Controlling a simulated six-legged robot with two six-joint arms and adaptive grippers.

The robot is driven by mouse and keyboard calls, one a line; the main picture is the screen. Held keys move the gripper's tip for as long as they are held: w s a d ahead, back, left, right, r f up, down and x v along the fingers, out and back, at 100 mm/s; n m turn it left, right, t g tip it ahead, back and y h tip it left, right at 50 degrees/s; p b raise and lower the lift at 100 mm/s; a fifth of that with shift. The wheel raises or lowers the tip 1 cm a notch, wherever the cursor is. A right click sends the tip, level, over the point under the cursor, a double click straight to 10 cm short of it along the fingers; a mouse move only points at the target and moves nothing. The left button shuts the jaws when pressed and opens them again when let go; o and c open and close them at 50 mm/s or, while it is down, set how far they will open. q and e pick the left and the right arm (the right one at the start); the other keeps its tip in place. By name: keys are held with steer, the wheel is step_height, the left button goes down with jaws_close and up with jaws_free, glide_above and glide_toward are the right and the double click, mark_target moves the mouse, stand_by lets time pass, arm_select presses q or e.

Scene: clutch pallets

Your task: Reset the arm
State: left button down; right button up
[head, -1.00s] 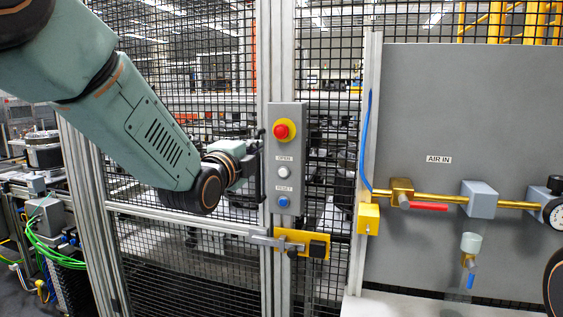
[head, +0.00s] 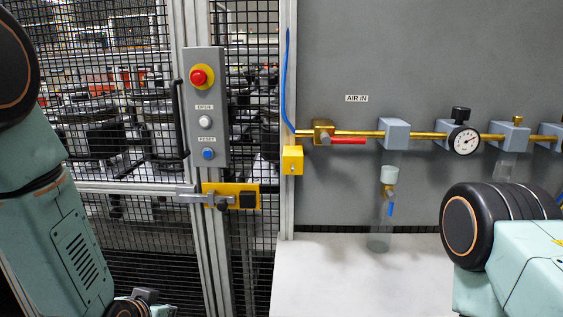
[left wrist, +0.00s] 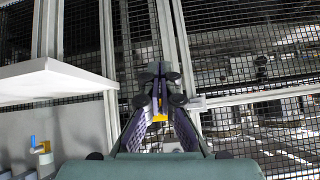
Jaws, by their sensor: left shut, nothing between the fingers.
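My left gripper (head: 145,296) shows only in part at the bottom left of the head view, below the control box and fence latch. In the left wrist view its two fingers (left wrist: 160,78) come together at the tips, shut and empty. The grey control box (head: 206,110) is on the fence post, with a red stop button (head: 198,77) on a yellow ring, a white OPEN button (head: 204,121) and a blue RESET button (head: 208,154). The left gripper is apart from these. My right arm (head: 500,240) enters at the right; its gripper is out of sight.
A black handle (head: 179,118) and yellow latch (head: 232,196) are on the mesh fence. A grey panel (head: 400,60) carries brass air piping with a red-handled valve (head: 347,141) and a gauge (head: 464,141). A white table (head: 340,280) stands below, its visible part bare.

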arm_select(q)
steer(key=s+f+n+g+b, duration=0.1)
steer(key=s+f+g+b, duration=0.3)
steer(key=s+f, duration=0.9)
steer(key=s+f+n+g+b, duration=0.1)
steer(key=s+f+g+b, duration=0.2)
steer(key=s+f, duration=1)
steer(key=s+g, duration=0.2)
steer(key=s, duration=0.3)
steer(key=shift+s+f+n+b, duration=0.3)
steer(key=shift+s+f+b, duration=0.05)
steer(key=shift+f, duration=0.05)
